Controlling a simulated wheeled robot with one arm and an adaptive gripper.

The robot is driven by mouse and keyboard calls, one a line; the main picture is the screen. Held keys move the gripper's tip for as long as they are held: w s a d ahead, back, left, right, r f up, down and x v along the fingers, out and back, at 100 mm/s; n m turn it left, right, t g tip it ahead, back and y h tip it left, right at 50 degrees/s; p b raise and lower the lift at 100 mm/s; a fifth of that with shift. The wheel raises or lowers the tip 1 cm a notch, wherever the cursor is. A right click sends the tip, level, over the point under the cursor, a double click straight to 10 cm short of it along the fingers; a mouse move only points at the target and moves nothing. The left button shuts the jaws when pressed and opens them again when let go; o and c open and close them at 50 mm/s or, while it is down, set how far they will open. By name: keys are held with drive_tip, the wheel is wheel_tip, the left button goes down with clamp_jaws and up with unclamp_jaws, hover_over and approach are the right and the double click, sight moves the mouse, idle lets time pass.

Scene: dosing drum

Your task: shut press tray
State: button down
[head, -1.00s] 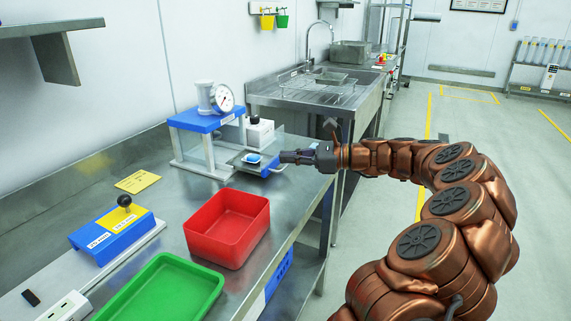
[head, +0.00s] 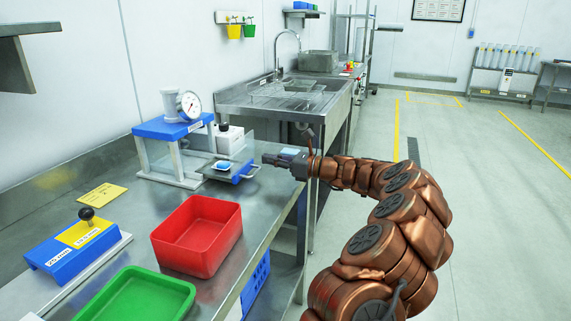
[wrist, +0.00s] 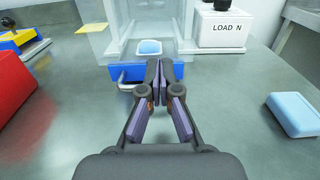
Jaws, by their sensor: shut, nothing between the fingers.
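The press (head: 172,131) has a blue top, white posts and a dial gauge, and stands at the back of the steel bench. Its tray (head: 228,174) sticks out on the right side, with a blue front and handle and a small light-blue piece (head: 222,165) on it. In the wrist view the tray's blue front (wrist: 105,72) and its handle (wrist: 124,80) lie just beyond the fingers. My gripper (head: 266,159) is shut and empty, just right of the handle; its fingertips (wrist: 158,70) overlap the blue front in the wrist view, and I cannot tell whether they touch it.
A white box marked LOAD N (wrist: 226,28) stands beside the press. A light-blue block (wrist: 303,113) lies on the bench right of my gripper. A red bin (head: 198,237), a green tray (head: 137,297) and a blue fixture with a black knob (head: 76,243) are nearer. The sink (head: 285,97) is behind.

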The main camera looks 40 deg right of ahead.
sight(248, 155)
drive_tip(key=shift+x, duration=2.4)
drive_tip(key=shift+w+a, duration=0.25)
drive_tip(key=shift+w, duration=0.15)
drive_tip(key=p+x, duration=0.5)
drive_tip(key=x, duration=0.8)
drive_tip(key=shift+w+a, duration=0.15)
drive_tip(key=shift+a, duration=0.1)
drive_tip(key=shift+x, duration=0.8)
drive_tip(key=shift+r, duration=0.1)
drive_tip(key=shift+a, duration=0.1)
drive_tip(key=shift+p, duration=0.3)
